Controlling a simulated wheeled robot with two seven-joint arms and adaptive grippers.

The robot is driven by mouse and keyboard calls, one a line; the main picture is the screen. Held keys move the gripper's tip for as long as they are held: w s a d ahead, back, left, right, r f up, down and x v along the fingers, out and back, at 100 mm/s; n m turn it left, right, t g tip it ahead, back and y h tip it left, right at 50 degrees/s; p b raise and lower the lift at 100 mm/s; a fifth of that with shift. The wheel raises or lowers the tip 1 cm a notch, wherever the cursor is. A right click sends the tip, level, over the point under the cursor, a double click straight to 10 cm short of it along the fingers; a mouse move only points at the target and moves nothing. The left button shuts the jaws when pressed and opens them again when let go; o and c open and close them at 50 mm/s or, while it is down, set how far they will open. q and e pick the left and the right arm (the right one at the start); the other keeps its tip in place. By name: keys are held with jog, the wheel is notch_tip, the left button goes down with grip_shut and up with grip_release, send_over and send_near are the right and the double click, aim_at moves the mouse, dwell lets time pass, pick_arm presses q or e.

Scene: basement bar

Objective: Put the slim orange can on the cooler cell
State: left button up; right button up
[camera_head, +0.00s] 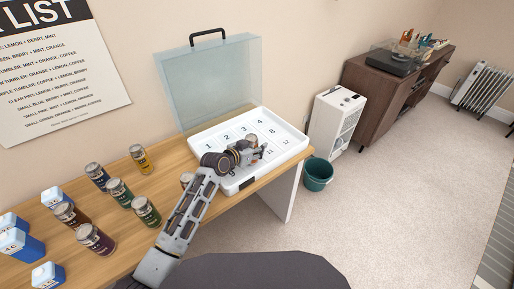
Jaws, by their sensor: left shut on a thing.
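The cooler (287,157) is a white tray with numbered cells and a raised clear lid (208,80), standing open on the wooden table. My left gripper (254,150) reaches over the cells at its middle right. It is shut on a small can (252,139), which I take for the slim orange can. Only its upper part shows, and its colour is hard to make out. The gripper hides several cells, and I cannot tell whether the can touches the cooler floor. Cells 1 to 4 at the back look empty. My right gripper is not in view.
Several cans stand on the table at the left, among them a yellow one (141,158) and a green one (146,211). Blue-and-white cartons (21,245) stand at far left. A teal bucket (318,176) is on the floor.

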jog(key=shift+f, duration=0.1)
pick_arm(q)
jog(key=o, duration=1.3)
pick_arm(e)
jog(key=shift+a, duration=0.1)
pick_arm(q)
jog(key=shift+s+r, duration=0.1)
jog(key=shift+v, duration=1.2)
jog(key=p+v, duration=0.1)
jog(key=v, duration=0.6)
jog(key=shift+a, duration=0.1)
jog(key=shift+v, duration=1.2)
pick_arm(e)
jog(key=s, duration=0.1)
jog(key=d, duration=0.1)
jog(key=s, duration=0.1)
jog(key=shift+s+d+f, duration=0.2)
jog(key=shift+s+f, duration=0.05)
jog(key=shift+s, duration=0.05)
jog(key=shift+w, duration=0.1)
